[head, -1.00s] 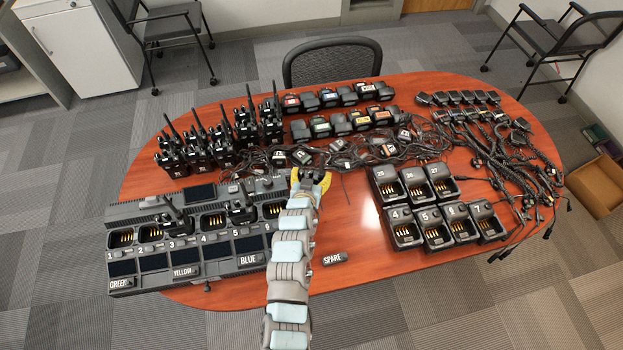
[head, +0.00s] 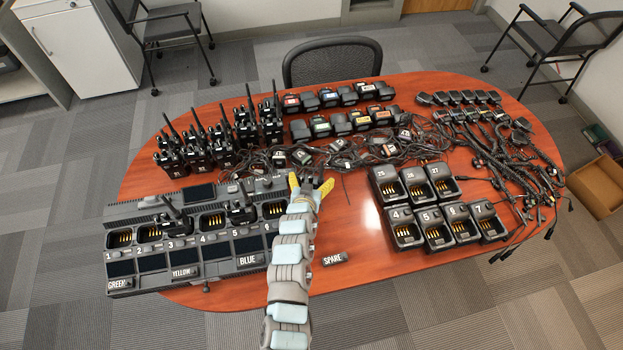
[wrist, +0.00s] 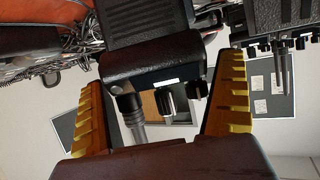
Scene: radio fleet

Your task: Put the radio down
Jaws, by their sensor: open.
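My gripper (head: 310,184) is over the middle of the table, its yellow fingers spread apart. The wrist view shows the same open gripper (wrist: 165,110) with a black radio (wrist: 150,62) between and beyond the fingers. The radio appears upside down there, its antenna base and knobs pointing down in the picture. I see gaps beside the antenna and knobs; whether a finger still touches the body is unclear. In the head view, my arm and fingers mostly hide this radio, and what it rests on is hard to tell.
A multi-slot charger (head: 155,262) with two radios stands left of my arm. Several radios (head: 222,145) stand behind it. Tangled cables (head: 345,155) lie just beyond my gripper. Single chargers (head: 405,228) stand to the right. Bare tabletop (head: 345,215) lies between, with a SPARE label (head: 335,258).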

